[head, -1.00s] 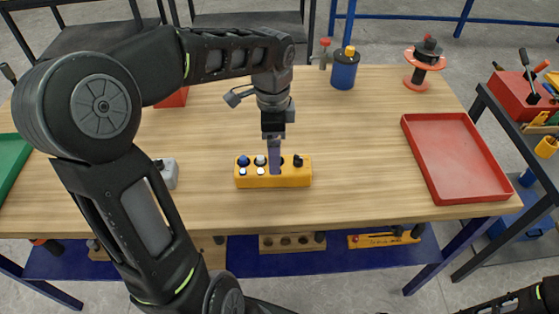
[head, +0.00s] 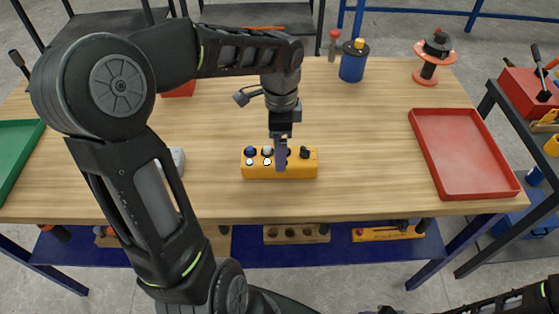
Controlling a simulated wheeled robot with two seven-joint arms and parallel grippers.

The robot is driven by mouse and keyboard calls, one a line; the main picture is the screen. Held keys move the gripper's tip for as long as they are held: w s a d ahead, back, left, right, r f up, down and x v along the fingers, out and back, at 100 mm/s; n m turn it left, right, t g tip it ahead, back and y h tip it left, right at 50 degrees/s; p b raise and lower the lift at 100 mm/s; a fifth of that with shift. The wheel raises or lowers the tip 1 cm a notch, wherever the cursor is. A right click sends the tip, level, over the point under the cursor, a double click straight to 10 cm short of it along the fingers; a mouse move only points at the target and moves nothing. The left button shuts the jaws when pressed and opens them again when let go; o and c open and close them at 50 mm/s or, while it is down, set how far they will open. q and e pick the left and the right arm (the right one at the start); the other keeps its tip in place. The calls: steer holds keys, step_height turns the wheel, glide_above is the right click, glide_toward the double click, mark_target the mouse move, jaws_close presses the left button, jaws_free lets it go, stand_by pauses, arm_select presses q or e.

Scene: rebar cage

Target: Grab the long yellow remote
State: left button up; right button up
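The long yellow remote (head: 300,169) lies on the wooden table near its front middle, a yellow box with several round dark, blue and white buttons on top. My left gripper (head: 281,155) points down over the middle of the remote, its fingers in front of part of the buttons. Whether the fingers touch the remote, and whether they are open or shut, I cannot tell from this angle. Of my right arm (head: 510,303) only a dark link shows at the bottom right corner; its gripper is out of view.
A red tray (head: 441,182) lies at the table's right and a green tray (head: 14,160) at its left edge. A blue canister (head: 353,66) and an orange-and-black spool (head: 431,70) stand at the back. Table between remote and red tray is clear.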

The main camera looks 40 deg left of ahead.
arm_select(q)
step_height(320, 180, down, 5)
steer(key=shift+a+f+p, duration=0.1)
steer(key=shift+p, duration=0.3)
stand_by(0.4)
steer(key=c, duration=2)
